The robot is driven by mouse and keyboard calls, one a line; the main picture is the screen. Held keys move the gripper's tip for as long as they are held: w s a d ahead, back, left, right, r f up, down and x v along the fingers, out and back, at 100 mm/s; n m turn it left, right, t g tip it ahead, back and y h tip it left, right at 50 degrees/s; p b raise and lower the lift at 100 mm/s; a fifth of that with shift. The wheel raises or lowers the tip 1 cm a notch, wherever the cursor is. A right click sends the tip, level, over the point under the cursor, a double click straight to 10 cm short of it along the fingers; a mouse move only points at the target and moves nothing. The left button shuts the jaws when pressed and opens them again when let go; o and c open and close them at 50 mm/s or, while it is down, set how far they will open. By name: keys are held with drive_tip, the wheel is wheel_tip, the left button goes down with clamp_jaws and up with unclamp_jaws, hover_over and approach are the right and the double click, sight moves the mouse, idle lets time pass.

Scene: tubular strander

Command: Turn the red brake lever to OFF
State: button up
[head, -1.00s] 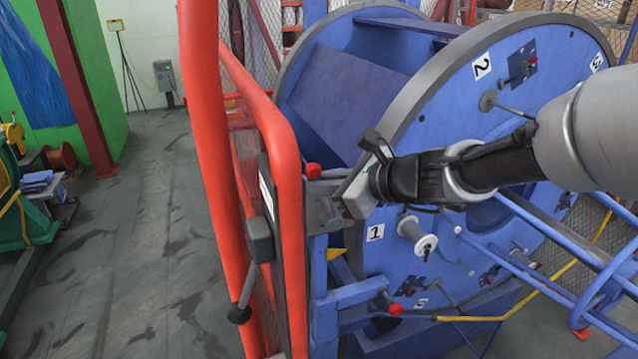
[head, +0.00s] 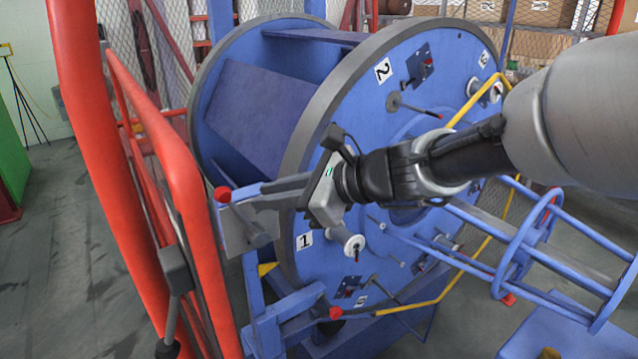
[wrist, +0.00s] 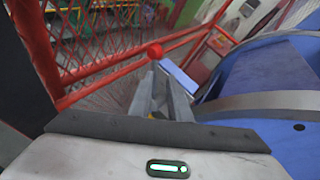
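The red brake lever shows as a red ball knob (head: 222,194) on a dark shaft. It stands at a grey bracket on the blue post, beside the red guard frame. My gripper (head: 243,197) reaches left toward it, its fingertips close by the knob and shaft. In the wrist view the knob (wrist: 155,51) lies just past the tips of my two grey fingers (wrist: 156,70). A narrow dark gap shows between the fingers. I cannot tell whether they touch or clasp the shaft. No OFF marking is readable.
The red guard frame (head: 190,200) stands just left of the lever, with a grey box and black-knobbed handle (head: 175,275) on it. The big blue drum (head: 370,140) stands right, beside my arm. A second red knob (head: 336,313) sits lower.

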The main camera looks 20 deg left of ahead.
drive_tip(key=v, duration=0.8)
drive_tip(key=shift+d, duration=0.2)
drive_tip(key=shift+s+r, duration=0.1)
